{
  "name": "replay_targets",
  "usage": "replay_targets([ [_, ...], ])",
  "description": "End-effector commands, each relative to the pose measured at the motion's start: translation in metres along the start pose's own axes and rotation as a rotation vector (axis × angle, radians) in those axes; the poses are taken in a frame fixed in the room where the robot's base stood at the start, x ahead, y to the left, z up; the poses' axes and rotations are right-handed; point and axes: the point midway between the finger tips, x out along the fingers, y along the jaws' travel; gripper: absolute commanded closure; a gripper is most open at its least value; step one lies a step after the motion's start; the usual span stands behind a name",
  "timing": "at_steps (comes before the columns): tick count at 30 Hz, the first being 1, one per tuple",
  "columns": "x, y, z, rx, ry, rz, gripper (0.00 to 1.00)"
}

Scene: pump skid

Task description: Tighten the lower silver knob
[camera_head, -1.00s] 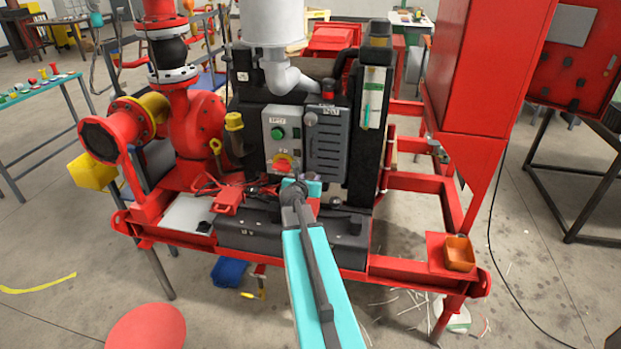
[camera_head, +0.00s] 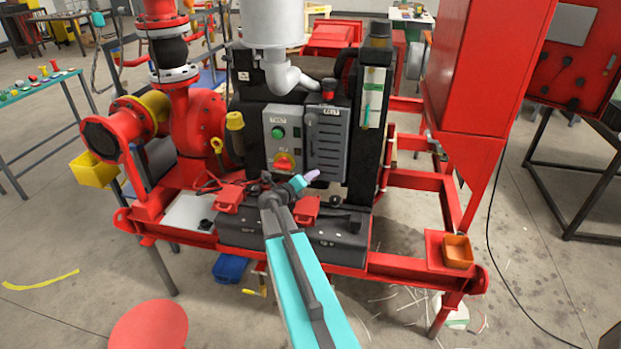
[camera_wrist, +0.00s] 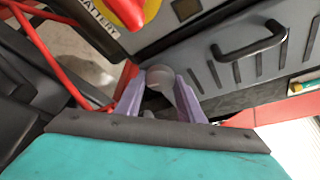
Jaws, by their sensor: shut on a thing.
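In the wrist view a round silver-grey knob (camera_wrist: 160,76) sits between the two purple fingers of my gripper (camera_wrist: 160,92). The fingers are closed on its sides. In the head view my gripper (camera_head: 311,176) points right at the lower front of the engine's control panel. The held knob is hidden there.
The dark grey panel with a black handle (camera_wrist: 250,40) is close to the fingers. Red rods (camera_wrist: 45,50) run at the left. In the head view, the red and yellow switch (camera_head: 284,162) is just above my arm.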

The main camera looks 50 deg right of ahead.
Motion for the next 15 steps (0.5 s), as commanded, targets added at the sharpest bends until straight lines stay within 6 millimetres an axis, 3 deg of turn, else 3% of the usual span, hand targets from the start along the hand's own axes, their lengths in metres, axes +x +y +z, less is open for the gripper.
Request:
replay_targets([
  [15, -0.0021, 0.0046, 0.0034, -0.118, -0.009, -0.041, 0.88],
])
